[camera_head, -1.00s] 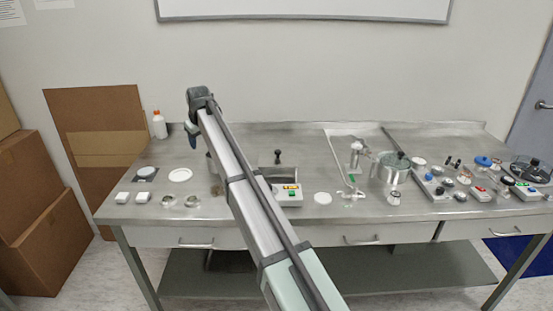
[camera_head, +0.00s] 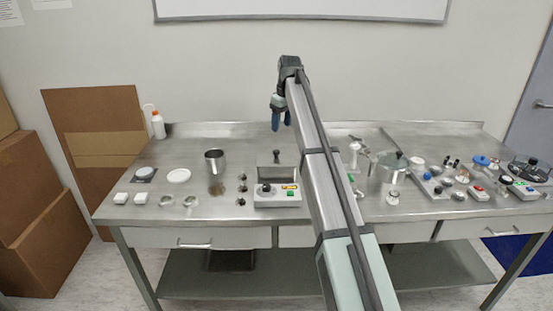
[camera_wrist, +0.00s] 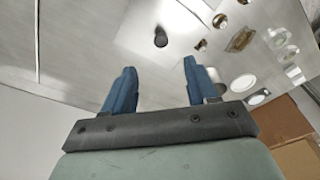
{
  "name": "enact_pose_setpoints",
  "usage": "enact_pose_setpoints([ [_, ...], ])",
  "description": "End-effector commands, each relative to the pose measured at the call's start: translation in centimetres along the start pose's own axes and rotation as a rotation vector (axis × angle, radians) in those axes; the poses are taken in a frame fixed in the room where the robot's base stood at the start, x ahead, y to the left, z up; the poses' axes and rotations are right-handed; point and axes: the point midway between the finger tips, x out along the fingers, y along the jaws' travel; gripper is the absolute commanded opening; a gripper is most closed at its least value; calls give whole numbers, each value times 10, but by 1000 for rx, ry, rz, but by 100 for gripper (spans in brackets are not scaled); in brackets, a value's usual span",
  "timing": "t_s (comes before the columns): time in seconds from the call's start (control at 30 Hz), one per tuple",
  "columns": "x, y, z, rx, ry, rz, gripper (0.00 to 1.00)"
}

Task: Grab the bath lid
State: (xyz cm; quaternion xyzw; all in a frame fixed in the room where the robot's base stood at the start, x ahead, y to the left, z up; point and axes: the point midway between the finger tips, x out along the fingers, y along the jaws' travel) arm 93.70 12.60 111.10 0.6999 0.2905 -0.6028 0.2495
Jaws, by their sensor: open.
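A black knob (camera_head: 277,156) stands upright at the back of the grey heating bath (camera_head: 280,199). It looks like the handle of the bath lid; the lid's metal plate blends into the steel bench and I cannot trace its edges. In the wrist view a dark upright stub (camera_wrist: 160,38), probably the same knob, shows beyond the fingers and between them. My gripper (camera_head: 281,126) hangs above and behind the knob in the head view, fingers pointing down. Its two blue fingers (camera_wrist: 156,78) are apart with nothing between them.
A steel beaker (camera_head: 215,162) stands left of the bath, with small metal pieces between. White dishes (camera_head: 179,176) lie further left. A steel pot (camera_head: 388,172) and several small devices crowd the right. My arm hides part of the bench right of the bath.

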Motion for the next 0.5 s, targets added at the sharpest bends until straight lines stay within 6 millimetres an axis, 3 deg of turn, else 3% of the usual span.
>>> enact_pose_setpoints([
  [0.3, 54, -1, 0, 1, -1, 0, 58],
  [0.5, 70, 0, -1, 1, 1, 1, 58],
])
